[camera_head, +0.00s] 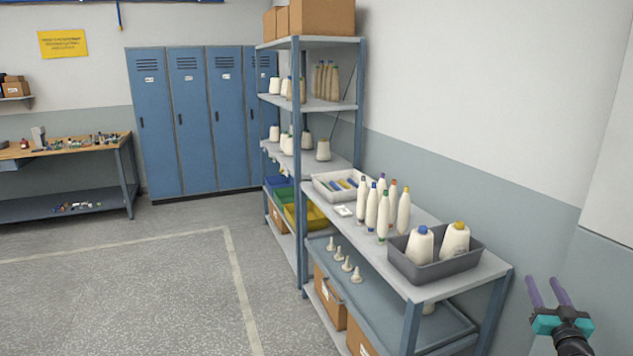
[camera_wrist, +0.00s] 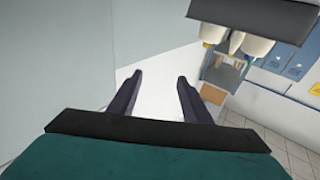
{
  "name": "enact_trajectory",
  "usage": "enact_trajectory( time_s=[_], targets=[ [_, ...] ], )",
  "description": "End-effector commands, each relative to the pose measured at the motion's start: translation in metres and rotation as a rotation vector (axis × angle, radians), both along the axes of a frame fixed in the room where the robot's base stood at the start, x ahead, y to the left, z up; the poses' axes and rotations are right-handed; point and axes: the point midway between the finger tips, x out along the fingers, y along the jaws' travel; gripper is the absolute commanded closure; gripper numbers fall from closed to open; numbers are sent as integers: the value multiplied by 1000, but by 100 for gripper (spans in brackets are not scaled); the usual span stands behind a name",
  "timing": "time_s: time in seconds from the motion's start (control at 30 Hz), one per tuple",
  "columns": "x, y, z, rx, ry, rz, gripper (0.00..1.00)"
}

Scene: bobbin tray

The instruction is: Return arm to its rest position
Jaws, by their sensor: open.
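My gripper (camera_head: 549,292) is raised at the lower right in the head view, to the right of the near shelf unit and close to the wall. Its two purple fingers point up, spread apart, with nothing between them. In the wrist view my gripper (camera_wrist: 158,85) also shows its two dark fingers apart and empty, with pale wall behind them. A grey tray (camera_head: 434,272) with two thread cones stands at the near end of the top shelf. Its underside region and cones show at the upper right in the wrist view (camera_wrist: 250,22).
The shelf unit's top (camera_head: 425,292) also bears several upright bobbins (camera_head: 382,215) and a white tray (camera_head: 325,192) with bobbins. A taller shelf rack (camera_head: 297,150) stands behind it. Blue lockers (camera_head: 195,120) and a workbench (camera_head: 75,150) are at the back. The floor (camera_head: 120,290) at left is clear.

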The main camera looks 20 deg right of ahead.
Motion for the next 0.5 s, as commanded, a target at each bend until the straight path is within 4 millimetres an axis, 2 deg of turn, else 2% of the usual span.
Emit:
enact_trajectory(
  time_s=[0.13,0.5],
  targets=[
    [1,1,0,0,0,1,55],
    [27,7,-24,32,14,-33,55]
  ],
)
